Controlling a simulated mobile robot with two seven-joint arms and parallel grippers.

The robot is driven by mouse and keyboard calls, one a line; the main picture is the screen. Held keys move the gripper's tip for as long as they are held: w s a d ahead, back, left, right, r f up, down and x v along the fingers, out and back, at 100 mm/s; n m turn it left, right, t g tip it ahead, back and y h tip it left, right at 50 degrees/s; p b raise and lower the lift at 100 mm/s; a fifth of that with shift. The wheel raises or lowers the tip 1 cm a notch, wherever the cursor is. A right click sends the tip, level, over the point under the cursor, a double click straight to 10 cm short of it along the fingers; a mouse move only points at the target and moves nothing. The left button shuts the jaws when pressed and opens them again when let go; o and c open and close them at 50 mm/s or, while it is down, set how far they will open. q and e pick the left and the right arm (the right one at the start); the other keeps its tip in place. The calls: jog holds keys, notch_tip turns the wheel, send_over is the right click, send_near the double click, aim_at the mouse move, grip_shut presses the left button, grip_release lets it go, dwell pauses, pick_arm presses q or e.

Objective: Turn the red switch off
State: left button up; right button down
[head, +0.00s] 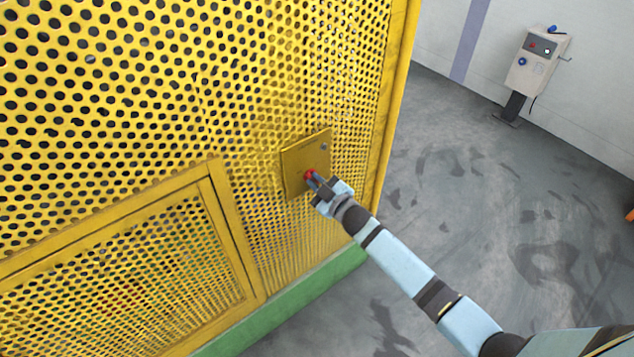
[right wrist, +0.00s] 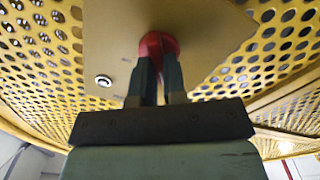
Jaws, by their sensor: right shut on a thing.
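The red switch (head: 309,174) sits on a flat yellow plate (head: 292,161) fixed to the perforated yellow guard. It also shows in the right wrist view (right wrist: 158,42) as a rounded red knob. My right gripper (head: 314,180) is at the plate with its fingers shut on the switch. In the right wrist view the two dark fingers (right wrist: 160,76) cover the lower part of the knob. Which way the switch is turned cannot be told. My left gripper is not in view.
A small round fitting (right wrist: 103,80) sits on the plate beside the switch. A yellow guard frame and green base (head: 290,304) run below. A grey control box (head: 537,62) on a stand is at the back right. The grey floor between is clear.

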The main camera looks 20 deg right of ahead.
jog(key=shift+n, duration=1)
jog(key=c, duration=1.2)
grip_release()
jog(key=shift+s, duration=0.1)
jog(key=b+v, duration=0.1)
jog(key=v, duration=1.2)
jog(key=shift+s+d, duration=0.1)
jog(key=shift+s, duration=0.25)
